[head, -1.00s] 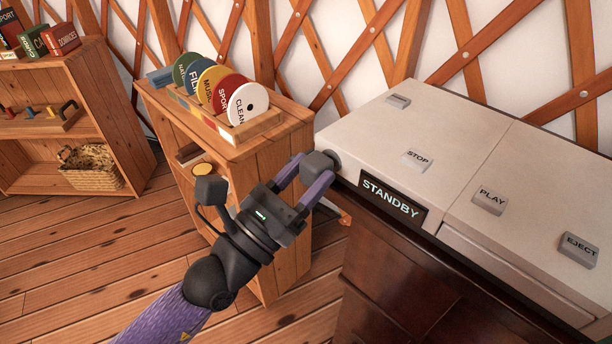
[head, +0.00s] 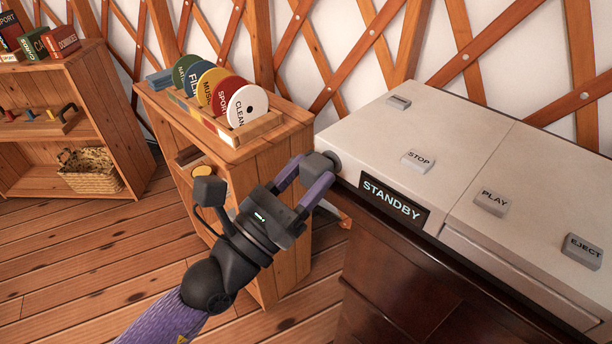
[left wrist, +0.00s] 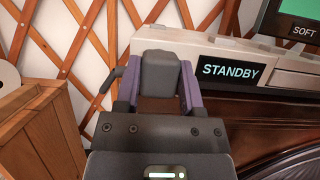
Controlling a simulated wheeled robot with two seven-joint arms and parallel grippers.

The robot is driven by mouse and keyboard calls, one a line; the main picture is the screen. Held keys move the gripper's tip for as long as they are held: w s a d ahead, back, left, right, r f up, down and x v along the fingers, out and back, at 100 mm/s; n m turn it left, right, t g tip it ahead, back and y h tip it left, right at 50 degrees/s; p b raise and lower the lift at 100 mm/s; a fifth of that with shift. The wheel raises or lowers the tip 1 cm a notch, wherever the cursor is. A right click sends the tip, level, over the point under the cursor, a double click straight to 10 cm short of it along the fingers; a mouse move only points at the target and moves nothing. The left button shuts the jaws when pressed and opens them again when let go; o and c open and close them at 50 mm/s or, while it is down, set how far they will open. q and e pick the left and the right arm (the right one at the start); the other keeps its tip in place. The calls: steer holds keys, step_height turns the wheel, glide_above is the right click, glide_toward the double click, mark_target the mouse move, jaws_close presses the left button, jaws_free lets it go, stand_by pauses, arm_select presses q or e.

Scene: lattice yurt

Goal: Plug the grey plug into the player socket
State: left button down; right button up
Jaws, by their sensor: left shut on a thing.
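The grey plug (head: 318,166) is held between the purple fingers of my left gripper (head: 306,178), at the left end of the player (head: 385,140). In the left wrist view the plug (left wrist: 160,74) sits between the fingers, against the player's end. A dark round piece (head: 334,159) shows at the player's side by the plug; the plug hides most of the socket area. I cannot tell how deep the plug sits. The player's display (head: 391,201) reads STANDBY. My right gripper is not in view.
The player stands on a dark wooden cabinet (head: 385,275). Left of it, a low wooden shelf (head: 285,170) bears a rack of labelled discs (head: 248,105). Another shelf with a wicker basket (head: 90,170) stands at the far left. Open floor (head: 70,260) lies at the lower left.

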arm_select(q)
steer(key=shift+w+d, duration=0.3)
steer(key=shift+w, duration=0.05)
steer(key=shift+c, duration=0.7)
jaws_free()
